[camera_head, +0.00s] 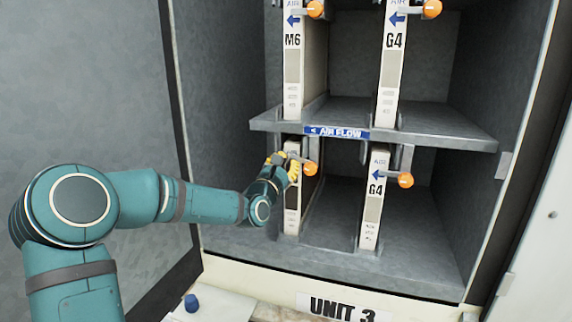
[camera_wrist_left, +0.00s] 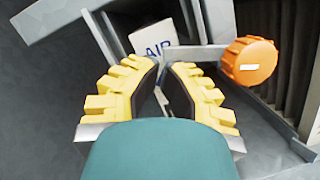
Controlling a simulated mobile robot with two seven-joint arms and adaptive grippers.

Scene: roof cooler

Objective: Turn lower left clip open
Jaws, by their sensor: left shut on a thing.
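The lower left clip has an orange knob (camera_head: 310,168) on a grey bar, in front of the lower left filter (camera_head: 292,210). My left gripper (camera_head: 284,164) is at this clip, just left of the knob. In the left wrist view the yellow-padded fingers (camera_wrist_left: 166,75) are shut on the clip, with the orange knob (camera_wrist_left: 248,62) to their right. The bar runs sideways from the knob toward the fingertips, and the exact contact is partly hidden. A white label reading AIR (camera_wrist_left: 158,40) shows behind the fingertips. My right gripper is not in view.
The lower right filter, marked G4 (camera_head: 372,205), has its own orange-knobbed clip (camera_head: 405,180). A grey shelf (camera_head: 440,130) with an air flow label (camera_head: 336,132) is just above the gripper. Two more filters stand above it.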

